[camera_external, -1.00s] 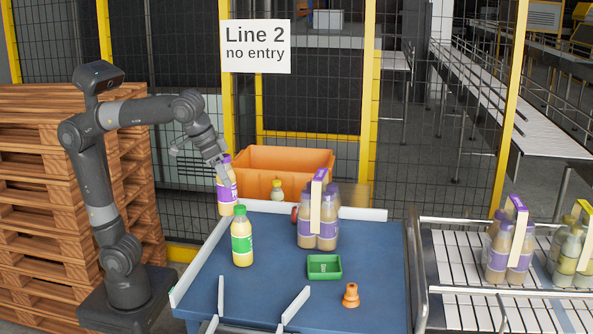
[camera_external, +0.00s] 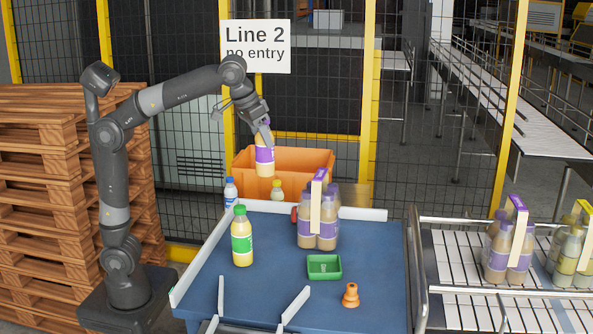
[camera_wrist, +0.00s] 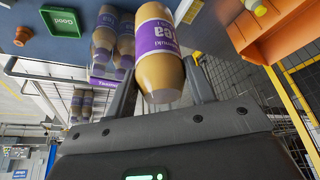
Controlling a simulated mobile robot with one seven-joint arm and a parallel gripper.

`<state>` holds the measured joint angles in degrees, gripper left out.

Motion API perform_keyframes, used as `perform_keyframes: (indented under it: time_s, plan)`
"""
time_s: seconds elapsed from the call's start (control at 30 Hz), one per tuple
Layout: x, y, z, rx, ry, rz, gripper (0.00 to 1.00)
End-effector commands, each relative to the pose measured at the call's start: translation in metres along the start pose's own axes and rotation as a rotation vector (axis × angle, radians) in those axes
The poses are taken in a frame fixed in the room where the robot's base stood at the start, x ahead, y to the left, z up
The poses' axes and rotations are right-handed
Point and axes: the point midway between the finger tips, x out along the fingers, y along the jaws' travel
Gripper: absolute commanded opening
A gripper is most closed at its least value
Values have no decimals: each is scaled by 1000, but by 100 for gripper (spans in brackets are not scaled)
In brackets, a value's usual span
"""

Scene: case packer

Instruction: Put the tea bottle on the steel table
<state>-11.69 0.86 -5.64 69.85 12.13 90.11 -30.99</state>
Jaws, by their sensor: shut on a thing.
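The tea bottle (camera_external: 264,168), tan with a purple label, is held by my gripper (camera_external: 266,134) in the air, nearly upright, in front of the orange bin. In the wrist view the bottle (camera_wrist: 160,72) sits between the two fingers, its label partly reading "Tea". My gripper (camera_wrist: 160,88) is shut on it. I cannot tell which surface is the steel table; a blue-topped table (camera_external: 205,285) stands below, and a steel-framed slatted conveyor (camera_external: 455,270) is at the right.
The orange bin (camera_external: 300,160) stands behind the table. On the blue top are a green-capped bottle (camera_external: 241,240), a purple-labelled bottle pack (camera_external: 307,240), a green tray (camera_external: 324,277) and an orange knobbed piece (camera_external: 350,300). Low white rails (camera_external: 365,214) edge the top.

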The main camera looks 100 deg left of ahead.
Motion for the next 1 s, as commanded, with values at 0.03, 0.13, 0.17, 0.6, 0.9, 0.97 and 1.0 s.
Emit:
perform_keyframes:
  time_s: [0.03,0.13,0.17,0.6,0.9,0.97,1.0]
  plan:
    - [9,-10,-22,-32,-2,-14,18]
    - [22,-31,-57,-89,0,-38,18]
    - [27,-38,-68,-107,0,-45,18]
    - [82,-130,-164,-292,1,-122,18]
    - [103,-167,-189,-354,0,-148,18]
    - [105,-168,-188,-356,0,-147,18]
    - [108,-167,-187,-354,0,-147,18]
